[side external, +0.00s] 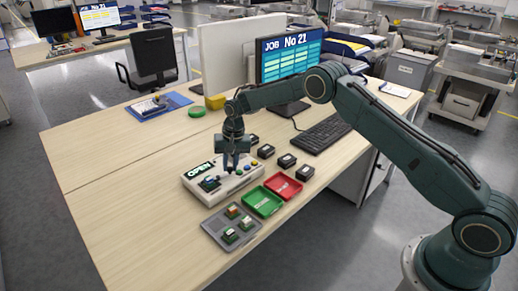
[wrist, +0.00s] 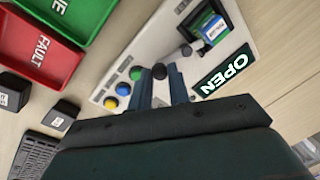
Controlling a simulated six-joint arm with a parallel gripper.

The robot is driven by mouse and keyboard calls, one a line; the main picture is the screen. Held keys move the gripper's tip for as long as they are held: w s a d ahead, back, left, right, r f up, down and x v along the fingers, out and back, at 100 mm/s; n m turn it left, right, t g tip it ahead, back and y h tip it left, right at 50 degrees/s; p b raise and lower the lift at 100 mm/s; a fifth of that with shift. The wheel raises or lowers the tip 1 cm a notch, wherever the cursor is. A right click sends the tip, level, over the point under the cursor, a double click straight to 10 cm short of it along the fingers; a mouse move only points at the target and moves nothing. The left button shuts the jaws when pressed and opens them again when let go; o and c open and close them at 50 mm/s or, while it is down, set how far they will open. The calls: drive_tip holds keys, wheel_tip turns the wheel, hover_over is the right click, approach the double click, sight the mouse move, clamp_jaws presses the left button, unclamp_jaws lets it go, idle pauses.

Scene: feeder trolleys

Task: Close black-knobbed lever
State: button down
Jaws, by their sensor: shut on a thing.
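The black knob (wrist: 159,72) of the lever sits between the two fingers of my gripper (wrist: 161,80) in the wrist view. My gripper is shut on it. In the side view my gripper (side external: 233,168) points down at the white test box (side external: 214,195), and its fingers hide most of the lever. The box's sign (wrist: 224,70) reads OPEN. A green-and-white part (wrist: 209,26) sits in the dark holder at one end of the box, with a dark round piece (wrist: 186,50) beside it.
Blue (wrist: 124,89), yellow (wrist: 111,103) and green buttons line the box near my fingers. A green tray (side external: 263,203), a red tray (side external: 284,187) and a grey tray (side external: 217,232) with several parts lie in front. Small black blocks and a keyboard (side external: 322,139) are to the right.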

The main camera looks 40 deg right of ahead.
drive_tip(key=shift+w+d+n, duration=0.1)
drive_tip(key=shift+w+n, duration=0.3)
drive_tip(key=shift+n, duration=0.55)
drive_tip(key=shift+w+d+n, duration=0.1)
drive_tip(key=shift+w+n, duration=0.3)
drive_tip(key=shift+n, duration=0.55)
drive_tip(key=c, duration=1.3)
unclamp_jaws()
drive_tip(key=shift+r, duration=0.15)
drive_tip(key=r, duration=0.4)
drive_tip(key=d+r, duration=0.1)
drive_tip(key=r, duration=0.8)
drive_tip(key=shift+s+d+r, duration=0.2)
drive_tip(key=shift+d, duration=0.15)
